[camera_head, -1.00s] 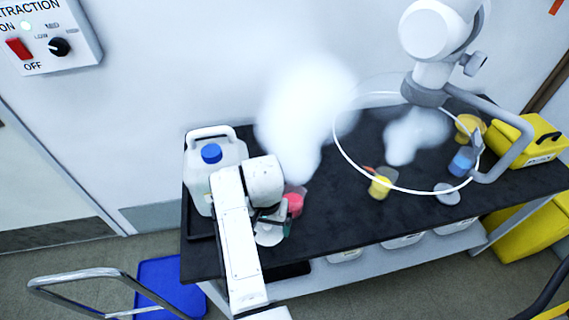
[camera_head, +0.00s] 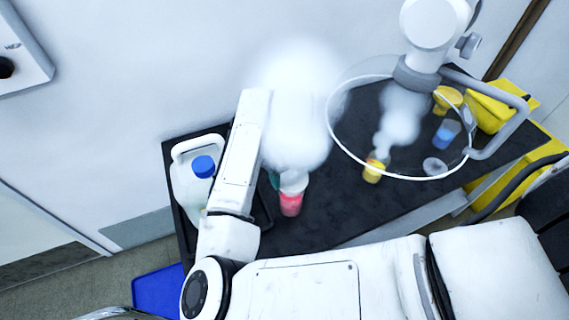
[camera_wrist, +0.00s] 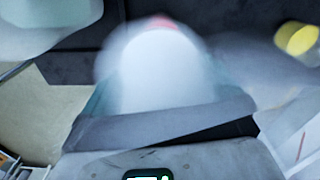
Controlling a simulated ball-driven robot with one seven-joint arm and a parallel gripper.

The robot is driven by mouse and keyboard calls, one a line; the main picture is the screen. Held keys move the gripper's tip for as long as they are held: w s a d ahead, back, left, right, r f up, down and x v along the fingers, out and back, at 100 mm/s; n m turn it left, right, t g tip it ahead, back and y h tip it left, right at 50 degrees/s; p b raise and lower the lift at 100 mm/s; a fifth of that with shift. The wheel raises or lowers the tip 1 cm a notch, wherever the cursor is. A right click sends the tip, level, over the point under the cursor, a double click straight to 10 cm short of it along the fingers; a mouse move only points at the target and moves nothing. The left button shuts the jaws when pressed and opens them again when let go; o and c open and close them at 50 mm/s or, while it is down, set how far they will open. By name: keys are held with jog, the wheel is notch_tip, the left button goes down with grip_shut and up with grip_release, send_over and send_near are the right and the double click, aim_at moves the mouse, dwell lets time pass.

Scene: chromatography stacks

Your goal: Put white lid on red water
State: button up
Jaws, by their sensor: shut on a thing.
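The red water (camera_head: 291,204) is in a small cup on the black table, with white vapour rising above it. In the wrist view only a sliver of red (camera_wrist: 160,22) shows beyond a pale round shape. That shape looks like the white lid (camera_wrist: 158,68), blurred by vapour, between the teal fingers of my gripper (camera_wrist: 155,97). My gripper is shut on it. In the head view my gripper (camera_head: 274,180) is mostly hidden behind my arm and the vapour, close beside the top of the red cup. I cannot tell whether the lid touches the cup.
A white jug (camera_head: 188,190) with a blue cap stands left of my arm. To the right are a yellow cup (camera_head: 373,171), a blue cup (camera_head: 446,133) and a pale disc (camera_head: 435,167). A clear extraction hood (camera_head: 345,155) hangs over them. Yellow cases (camera_head: 497,108) stand at the far right.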

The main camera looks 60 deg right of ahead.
jog(key=shift+d+m, duration=0.15)
jog(key=shift+m, duration=0.35)
jog(key=shift+f+b, duration=1.65)
jog(key=shift+f, duration=0.75)
jog(key=shift+b, duration=0.3)
jog(key=shift+f+b, duration=0.65)
jog(key=shift+f, duration=0.1)
jog(key=shift+f, duration=0.15)
jog(key=shift+f+b, duration=0.3)
jog(key=shift+b, duration=0.15)
